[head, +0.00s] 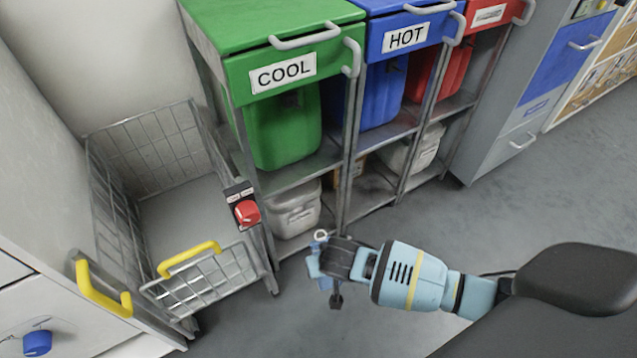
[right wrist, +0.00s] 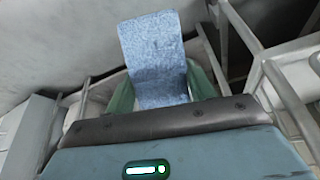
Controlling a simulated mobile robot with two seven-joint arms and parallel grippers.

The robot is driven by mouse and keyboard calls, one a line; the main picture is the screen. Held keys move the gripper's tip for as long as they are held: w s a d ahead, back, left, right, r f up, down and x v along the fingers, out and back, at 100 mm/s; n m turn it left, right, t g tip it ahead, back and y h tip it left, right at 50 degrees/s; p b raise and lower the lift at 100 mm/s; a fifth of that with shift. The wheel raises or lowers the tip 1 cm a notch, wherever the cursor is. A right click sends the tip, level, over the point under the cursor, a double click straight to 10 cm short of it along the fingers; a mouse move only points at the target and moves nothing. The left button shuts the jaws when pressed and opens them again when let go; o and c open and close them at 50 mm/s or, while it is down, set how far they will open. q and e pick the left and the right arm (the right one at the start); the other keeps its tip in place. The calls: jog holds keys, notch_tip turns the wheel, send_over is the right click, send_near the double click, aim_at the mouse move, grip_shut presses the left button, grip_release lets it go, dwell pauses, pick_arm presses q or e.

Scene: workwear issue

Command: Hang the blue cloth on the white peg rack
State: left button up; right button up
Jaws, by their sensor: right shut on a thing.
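My right gripper (head: 322,265) comes in from the right in the head view and hangs above the grey floor, in front of the shelf under the green bin. In the right wrist view a speckled light blue cloth (right wrist: 153,58) stands out between its green fingers, and the gripper is shut on it. In the head view the cloth cannot be told apart from the small pale blue parts at the gripper's end. No white peg rack can be made out in either view. My left gripper is not in view.
Green COOL (head: 280,120), blue HOT (head: 383,95) and red (head: 455,70) bins sit in a metal frame behind. Open floor (head: 560,190) lies at right.

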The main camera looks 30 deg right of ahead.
jog(key=w+r, duration=0.1)
jog(key=r, duration=0.3)
jog(key=w+r, duration=0.1)
jog(key=r, duration=0.4)
jog(key=w+a+r, duration=0.1)
jog(key=r, duration=0.3)
jog(key=shift+w+r, duration=0.1)
jog(key=shift+r, duration=0.2)
jog(key=s+d+r+n, duration=0.1)
jog(key=s+r, duration=0.5)
jog(key=r, duration=0.4)
jog(key=s+d+r+n, duration=0.1)
jog(key=s+r, duration=0.5)
jog(key=r, duration=0.5)
jog(key=shift+d+r+y, duration=0.2)
jog(key=shift+r+y, duration=0.1)
jog(key=shift+y, duration=0.1)
